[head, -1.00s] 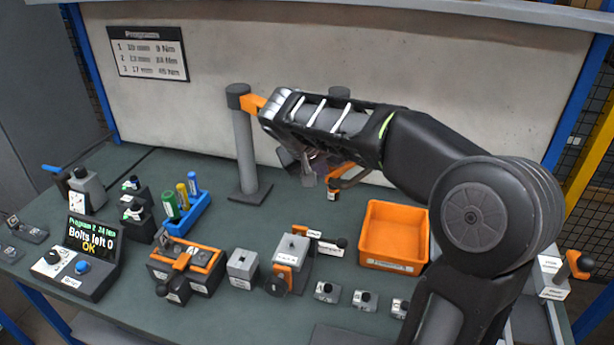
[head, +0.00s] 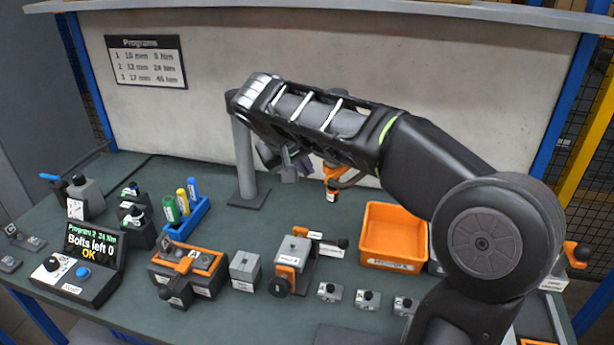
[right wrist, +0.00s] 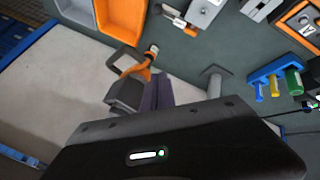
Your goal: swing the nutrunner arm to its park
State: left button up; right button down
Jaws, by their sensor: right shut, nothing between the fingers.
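The nutrunner arm's grey post (head: 245,160) stands on the bench near the back wall. Its top and the orange arm are mostly hidden behind my right forearm in the head view. The orange nutrunner end (head: 332,178) hangs below that forearm, over the bench. In the right wrist view the orange part (right wrist: 137,70) shows beside a grey loop, just beyond my fingers. My right gripper (head: 290,165) is shut and empty, left of the orange end in the head view. Whether it touches the arm I cannot tell. No park mark is clearly visible. My left gripper is not in view.
An orange bin (head: 394,235) stands right of centre. Small grey blocks line the front. Bare bench shows around the post's foot.

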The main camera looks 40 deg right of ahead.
jog(key=v, duration=0.5)
jog(key=shift+s+a+r, duration=0.1)
jog(key=shift+s, duration=0.1)
dwell(0.6)
